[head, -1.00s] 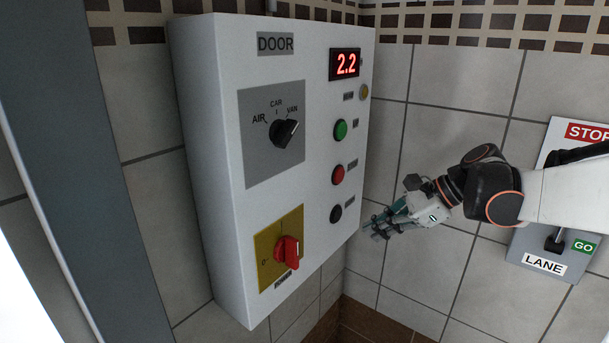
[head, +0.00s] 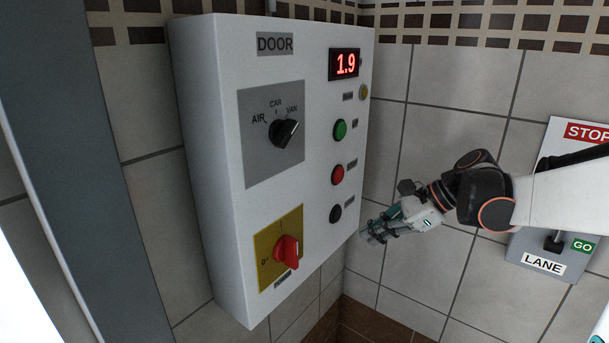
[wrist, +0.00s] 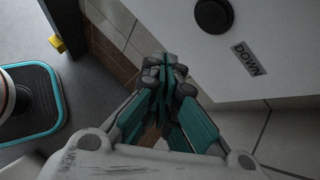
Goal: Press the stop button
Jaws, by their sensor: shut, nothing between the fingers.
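The white control box headed DOOR (head: 215,150) hangs on the tiled wall. On its right side are a green button (head: 340,130), a red button (head: 338,175) below it and a black button (head: 336,214) lowest; the small label by the red one is too blurred to read. My gripper (head: 368,237) is shut and empty, just right of the box's lower right edge, below the red button and apart from it. In the wrist view the closed fingers (wrist: 165,72) are beside the black button (wrist: 213,15), labelled DOWN. The red button is out of that view.
A red display (head: 346,64) reads 1.9. The box also has a black selector knob (head: 284,133) and a red rotary switch (head: 287,251). At right is a grey LANE panel (head: 520,240) with STOP and GO signs, partly behind my arm. The wall between is bare.

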